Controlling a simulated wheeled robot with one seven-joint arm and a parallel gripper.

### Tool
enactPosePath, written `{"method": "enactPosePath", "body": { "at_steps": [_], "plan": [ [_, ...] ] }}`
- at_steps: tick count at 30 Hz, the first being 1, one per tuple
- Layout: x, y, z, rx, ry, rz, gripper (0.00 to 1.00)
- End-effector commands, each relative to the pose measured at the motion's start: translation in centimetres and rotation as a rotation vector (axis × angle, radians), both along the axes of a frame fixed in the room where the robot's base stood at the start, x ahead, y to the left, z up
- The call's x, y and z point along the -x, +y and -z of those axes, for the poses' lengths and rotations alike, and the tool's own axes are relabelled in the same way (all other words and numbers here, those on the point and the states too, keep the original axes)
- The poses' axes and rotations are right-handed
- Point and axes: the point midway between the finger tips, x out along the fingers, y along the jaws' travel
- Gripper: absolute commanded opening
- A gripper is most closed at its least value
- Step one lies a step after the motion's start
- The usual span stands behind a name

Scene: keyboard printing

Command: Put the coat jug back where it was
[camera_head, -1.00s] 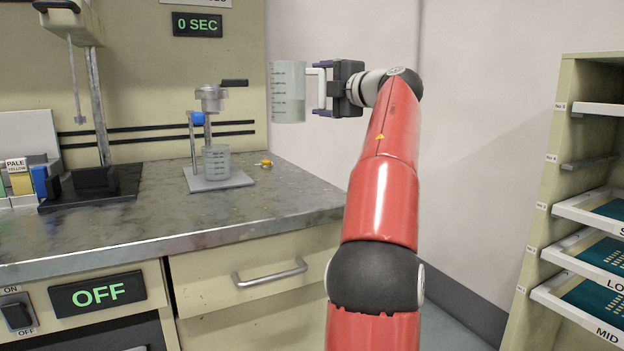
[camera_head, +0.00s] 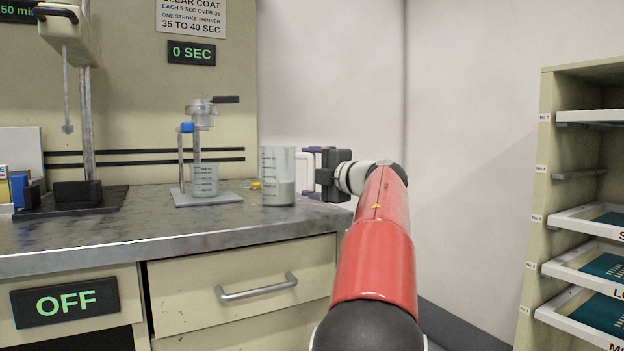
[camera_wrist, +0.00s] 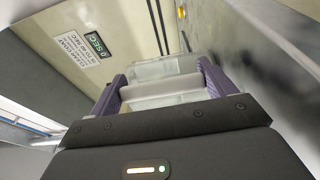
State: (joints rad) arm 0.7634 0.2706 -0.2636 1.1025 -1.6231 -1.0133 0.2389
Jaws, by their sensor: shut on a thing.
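The coat jug (camera_head: 279,176) is a clear graduated jug with a white handle, part full of pale liquid. It stands upright at the right end of the bench in the head view; whether its base touches the top I cannot tell. My gripper (camera_head: 310,174) is to its right, shut on its white handle. In the wrist view my gripper (camera_wrist: 163,88) has its purple fingers on both sides of the handle, with the jug (camera_wrist: 155,68) beyond.
A smaller beaker (camera_head: 205,180) stands under a cup on a stand (camera_head: 201,115), left of the jug. A small yellow thing (camera_head: 256,185) lies between them. A mixer stand (camera_head: 88,110) is further left. A shelf with trays (camera_head: 548,200) stands at right.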

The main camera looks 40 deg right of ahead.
Motion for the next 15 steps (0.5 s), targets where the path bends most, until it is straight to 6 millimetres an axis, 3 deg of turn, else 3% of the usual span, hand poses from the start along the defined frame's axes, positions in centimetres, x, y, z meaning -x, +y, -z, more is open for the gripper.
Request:
{"method": "enactPosePath", "body": {
  "at_steps": [9,10,13,15],
  "plan": [
    [0.03,0.00,0.24,-0.001,-0.001,0.001,0.36],
    [0.01,-0.03,0.23,-0.001,0.000,0.001,0.86],
    [0.00,-0.03,0.22,-0.001,0.000,0.001,0.99],
    [0.00,-0.03,0.22,-0.001,0.000,0.001,1.00]
  ]
}}
